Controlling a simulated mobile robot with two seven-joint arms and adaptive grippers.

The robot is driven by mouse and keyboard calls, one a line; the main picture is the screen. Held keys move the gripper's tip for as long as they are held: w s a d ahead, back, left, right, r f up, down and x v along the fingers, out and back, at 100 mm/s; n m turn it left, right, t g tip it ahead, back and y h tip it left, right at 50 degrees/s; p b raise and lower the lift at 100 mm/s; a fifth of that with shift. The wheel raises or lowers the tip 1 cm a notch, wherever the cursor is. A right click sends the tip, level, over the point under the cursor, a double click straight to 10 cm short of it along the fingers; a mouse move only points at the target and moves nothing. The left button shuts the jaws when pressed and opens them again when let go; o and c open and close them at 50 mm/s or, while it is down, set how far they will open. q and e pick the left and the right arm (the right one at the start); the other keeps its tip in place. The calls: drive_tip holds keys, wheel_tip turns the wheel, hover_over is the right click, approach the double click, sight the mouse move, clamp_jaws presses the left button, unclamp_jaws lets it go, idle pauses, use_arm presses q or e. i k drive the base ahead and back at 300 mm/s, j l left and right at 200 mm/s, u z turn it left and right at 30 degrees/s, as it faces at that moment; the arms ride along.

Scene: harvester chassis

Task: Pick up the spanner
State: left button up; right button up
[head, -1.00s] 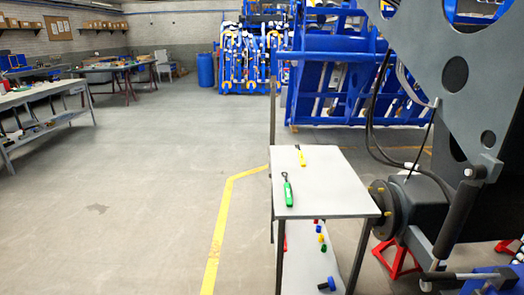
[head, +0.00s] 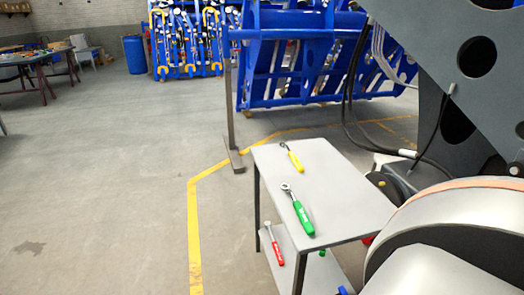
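Two hand tools lie apart on the grey top of a small cart (head: 335,185). One has a green handle (head: 303,216) and a round metal head like a ratchet. The other, farther back, has a yellow handle (head: 295,162) and a small dark head. A red-handled tool (head: 275,247) with a metal shaft lies on the cart's lower shelf. I cannot tell for certain which of these is the spanner. Neither of my grippers is in view.
A large grey chassis plate (head: 440,85) with round holes and hanging cables stands right of the cart. A blue frame (head: 300,60) and a blue barrel (head: 134,55) stand behind. The floor left of the cart is clear, with a yellow line (head: 194,235).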

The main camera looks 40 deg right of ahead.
sight(300, 169)
drive_tip(key=i+z, duration=0.3)
drive_tip(key=i+j+z, duration=0.25)
drive_tip(key=i, duration=0.2)
drive_tip(key=i+j+z, duration=0.55)
drive_tip(key=z, duration=0.2)
drive_tip(key=i+j+z, duration=0.45)
drive_tip(key=k+l, duration=0.05)
